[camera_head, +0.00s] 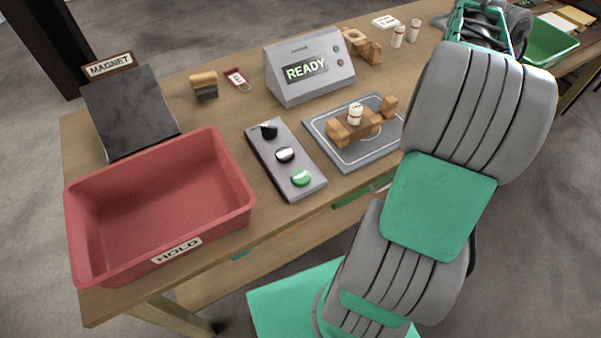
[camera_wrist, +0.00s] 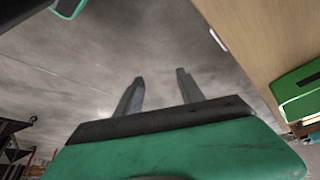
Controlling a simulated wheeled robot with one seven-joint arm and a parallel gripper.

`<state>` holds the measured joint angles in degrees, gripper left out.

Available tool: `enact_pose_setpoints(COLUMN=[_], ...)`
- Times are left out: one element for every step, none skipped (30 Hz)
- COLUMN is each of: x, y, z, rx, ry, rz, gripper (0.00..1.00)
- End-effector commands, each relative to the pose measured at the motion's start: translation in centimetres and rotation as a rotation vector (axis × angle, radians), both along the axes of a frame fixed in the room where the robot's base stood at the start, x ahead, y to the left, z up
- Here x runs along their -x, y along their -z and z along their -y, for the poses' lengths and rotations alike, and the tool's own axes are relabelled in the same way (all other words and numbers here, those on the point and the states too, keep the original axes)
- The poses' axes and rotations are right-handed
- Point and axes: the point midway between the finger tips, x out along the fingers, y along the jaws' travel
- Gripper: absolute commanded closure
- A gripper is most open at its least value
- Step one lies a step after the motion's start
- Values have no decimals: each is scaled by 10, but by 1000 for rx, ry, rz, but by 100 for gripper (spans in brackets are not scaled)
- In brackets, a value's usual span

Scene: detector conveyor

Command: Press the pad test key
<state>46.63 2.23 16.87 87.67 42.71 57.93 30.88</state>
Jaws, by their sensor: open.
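A grey key panel (camera_head: 286,160) lies on the wooden table with three round keys in a row: a black one (camera_head: 269,131) at the far end, a black-and-white one (camera_head: 285,155) in the middle and a green one (camera_head: 301,177) nearest. I cannot read any key label. Beside it, a grey pad (camera_head: 352,157) bears wooden blocks (camera_head: 345,131) and a small white bottle (camera_head: 355,114). A grey console (camera_head: 310,74) behind them shows "READY". My gripper (camera_wrist: 159,76) is open and empty in the wrist view, with floor behind it and no keys in sight.
A red bin (camera_head: 160,205) marked "HOLD" stands at the front left. A dark slanted plate (camera_head: 130,112) marked "MAGNET" is behind it. A wooden block (camera_head: 204,85) and red tag (camera_head: 237,79) lie left of the console. A green tray (camera_head: 548,43) is at the far right.

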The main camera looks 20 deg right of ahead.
Motion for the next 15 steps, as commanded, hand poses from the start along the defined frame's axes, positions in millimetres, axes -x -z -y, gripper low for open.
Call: enact_pose_setpoints(x=[0, 0, 0, 0, 0, 0, 0, 0, 0, 0, 0, 0, 0, 0, 0], y=[0, 0, 0, 0, 0, 0, 0, 0, 0, 0, 0, 0, 0, 0, 0], z=[0, 0, 0, 0, 0, 0, 0, 0, 0, 0, 0, 0, 0, 0, 0], rx=[0, 0, 0, 0, 0, 0, 0, 0, 0, 0, 0, 0, 0, 0, 0], ry=[0, 0, 0, 0, 0, 0, 0, 0, 0, 0, 0, 0, 0, 0, 0], rz=[0, 0, 0, 0, 0, 0, 0, 0, 0, 0, 0, 0, 0, 0, 0], gripper=[59, 62, 65, 68, 70, 73, 76, 78, 82, 84, 86, 90, 92, 95, 98])
